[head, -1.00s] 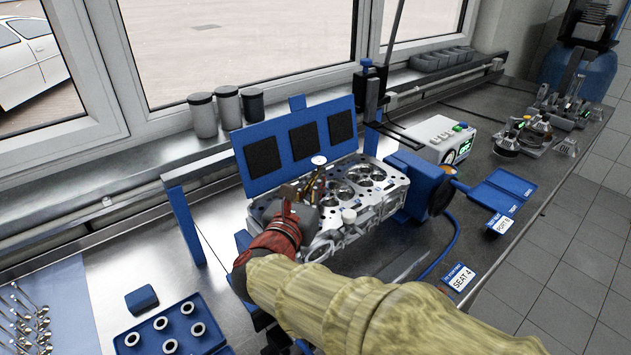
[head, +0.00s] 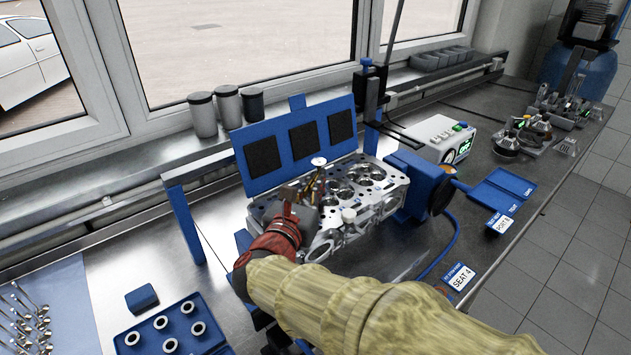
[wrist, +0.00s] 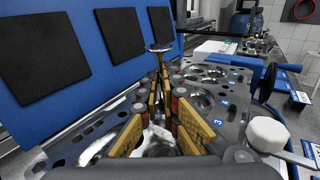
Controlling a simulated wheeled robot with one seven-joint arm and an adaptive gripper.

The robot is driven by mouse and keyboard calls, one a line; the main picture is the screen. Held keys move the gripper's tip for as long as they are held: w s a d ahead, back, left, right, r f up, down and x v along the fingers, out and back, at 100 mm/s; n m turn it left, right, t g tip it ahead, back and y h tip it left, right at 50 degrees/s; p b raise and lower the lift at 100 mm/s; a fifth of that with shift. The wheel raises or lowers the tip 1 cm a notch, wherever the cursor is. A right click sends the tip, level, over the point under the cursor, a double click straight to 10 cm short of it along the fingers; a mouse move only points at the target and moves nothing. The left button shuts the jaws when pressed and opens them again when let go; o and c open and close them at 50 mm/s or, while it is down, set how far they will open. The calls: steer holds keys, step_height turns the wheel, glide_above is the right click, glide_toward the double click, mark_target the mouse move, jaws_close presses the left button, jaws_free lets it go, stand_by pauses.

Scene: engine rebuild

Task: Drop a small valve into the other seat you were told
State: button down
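The small valve (wrist: 160,48) stands upright, its round head above the fingertips and its stem pointing down. In the head view the valve (head: 318,161) is over the left part of the grey cylinder head (head: 378,206). My gripper (wrist: 163,84) has its yellow-padded fingers close around the stem and seems shut on it. In the head view my gripper (head: 309,188) reaches in low from the front left. The stem's lower end and the spot beneath it are hidden. Round seats (head: 370,172) show to the right. A card (head: 460,278) reads SEAT 4.
A blue panel with dark pads (head: 290,140) stands close behind the cylinder head. A blue tray with rings (head: 170,325) and several loose valves (head: 30,310) lie at left.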

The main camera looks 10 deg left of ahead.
steer(key=c, duration=2)
jaws_free()
steer(key=shift+f, duration=0.25)
steer(key=shift+o, duration=0.2)
steer(key=shift+s+f, duration=0.1)
steer(key=shift+s, duration=0.05)
steer(key=s, duration=0.4)
steer(key=s+a, duration=0.1)
steer(key=s, duration=0.2)
steer(key=s+a+r, duration=0.1)
steer(key=s, duration=0.3)
steer(key=shift+s+r, duration=0.1)
steer(key=shift+s, duration=0.2)
steer(key=w+d+r+n+g+y+p, duration=0.1)
steer(key=w+d+r+n+y+p, duration=0.25)
steer(key=n, duration=0.65)
steer(key=w+d+r+n+g+y, duration=0.15)
steer(key=r+n+y, duration=0.4)
steer(key=n, duration=0.55)
steer(key=s+d+f+n+g+h+p, duration=0.1)
steer(key=s+d+f+n+g+h, duration=0.2)
steer(key=d, duration=1)
steer(key=s+d+f+n+g+h+p, duration=0.2)
steer(key=s+d+f+n+g, duration=0.4)
steer(key=s+d+n, duration=0.7)
steer(key=s+f+h, duration=0.1)
steer(key=s+f, duration=0.1)
steer(key=s, duration=0.2)
steer(key=shift+s+f+n+p, duration=0.3)
steer(key=shift+s+f+n, duration=0.1)
